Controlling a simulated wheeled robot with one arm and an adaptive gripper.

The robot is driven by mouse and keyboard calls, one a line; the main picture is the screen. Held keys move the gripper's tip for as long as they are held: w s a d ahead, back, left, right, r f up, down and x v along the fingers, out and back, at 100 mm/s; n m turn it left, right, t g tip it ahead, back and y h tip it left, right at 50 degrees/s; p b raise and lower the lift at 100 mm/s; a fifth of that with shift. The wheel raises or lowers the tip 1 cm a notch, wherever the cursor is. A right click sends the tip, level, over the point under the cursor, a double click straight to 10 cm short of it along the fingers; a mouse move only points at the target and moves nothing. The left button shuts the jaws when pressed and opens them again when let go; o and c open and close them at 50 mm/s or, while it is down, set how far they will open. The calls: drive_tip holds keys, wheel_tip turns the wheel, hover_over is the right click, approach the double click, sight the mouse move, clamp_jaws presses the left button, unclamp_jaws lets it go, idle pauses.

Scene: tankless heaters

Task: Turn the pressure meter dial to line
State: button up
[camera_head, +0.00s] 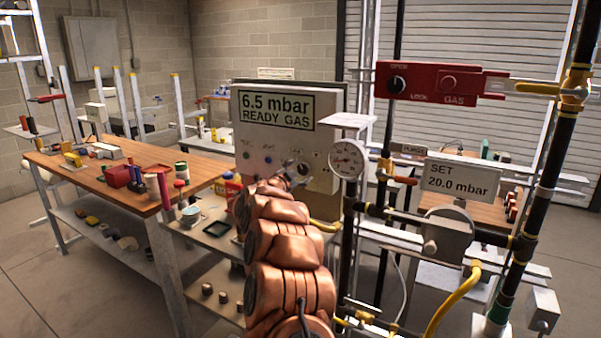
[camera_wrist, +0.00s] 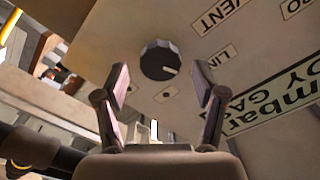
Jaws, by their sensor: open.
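The pressure meter (camera_head: 285,97) is a beige box whose screen reads "6.5 mbar READY GAS". In the wrist view its dial (camera_wrist: 158,60) is a dark ridged knob with a pale pointer mark at its lower right. A label starting "LIN" (camera_wrist: 198,62) is right of the dial, partly covered by a finger. A "VENT" label (camera_wrist: 219,14) is farther up right. My gripper (camera_wrist: 162,68) is open, with one finger on each side of the dial and visible gaps between. In the head view my gripper (camera_head: 292,178) is at the meter's lower front and partly hides the dial.
A round gauge (camera_head: 348,158) and black pipes stand just right of my arm. A red gas valve plate (camera_head: 440,83) and a "SET 20.0 mbar" sign (camera_head: 461,179) are farther right. A wooden workbench (camera_head: 125,190) with tools is at left. Open floor shows at lower left.

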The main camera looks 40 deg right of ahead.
drive_tip(key=v, duration=1.1)
idle(0.3)
